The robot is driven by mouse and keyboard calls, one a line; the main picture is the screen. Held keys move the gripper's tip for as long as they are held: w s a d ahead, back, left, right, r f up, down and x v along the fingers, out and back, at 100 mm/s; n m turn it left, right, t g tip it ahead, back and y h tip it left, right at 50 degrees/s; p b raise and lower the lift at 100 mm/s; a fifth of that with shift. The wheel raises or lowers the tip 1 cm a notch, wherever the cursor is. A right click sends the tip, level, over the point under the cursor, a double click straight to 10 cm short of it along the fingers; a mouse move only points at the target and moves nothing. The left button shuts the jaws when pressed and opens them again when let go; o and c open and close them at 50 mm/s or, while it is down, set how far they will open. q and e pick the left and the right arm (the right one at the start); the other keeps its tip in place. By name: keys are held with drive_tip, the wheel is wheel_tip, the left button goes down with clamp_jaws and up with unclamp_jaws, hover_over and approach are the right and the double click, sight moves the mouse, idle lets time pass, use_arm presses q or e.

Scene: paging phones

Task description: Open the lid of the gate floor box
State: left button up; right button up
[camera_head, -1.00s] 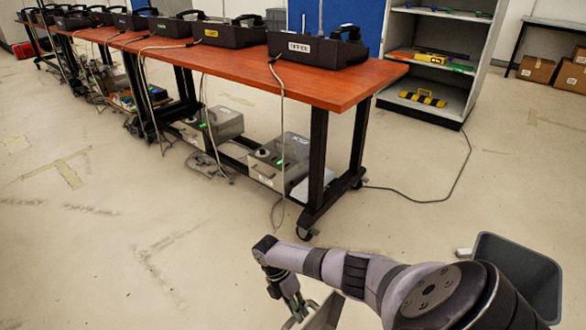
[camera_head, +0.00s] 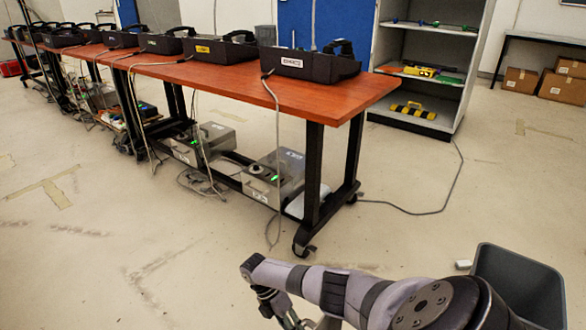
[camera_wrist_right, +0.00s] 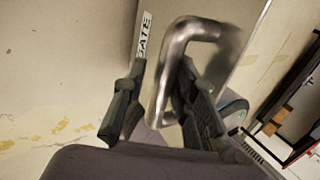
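The gate floor box lid (camera_wrist_right: 235,50) is a grey metal panel with a white "GATE" label (camera_wrist_right: 145,35) at its left edge in the right wrist view. A bent, shiny metal handle (camera_wrist_right: 190,30) stands out from it. My right gripper (camera_wrist_right: 165,110) has its dark fingers on either side of the handle. They are apart, with a gap visible between the left finger and the bar. In the head view my right arm reaches in from the lower right, and its gripper is mostly cut off at the bottom edge. The box body is hidden there. My left gripper is not in view.
A long wooden table (camera_head: 330,98) with several black phone consoles (camera_head: 310,64) stands ahead, with grey boxes (camera_head: 262,180) and cables below. A grey bin (camera_head: 520,285) is at the lower right, near my arm. A shelf (camera_head: 430,65) stands behind. The floor at left is mostly clear.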

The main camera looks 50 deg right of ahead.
drive_tip(key=o, duration=0.4)
drive_tip(key=shift+w, duration=0.15)
drive_tip(key=shift+c, duration=0.2)
drive_tip(key=v, duration=1.2)
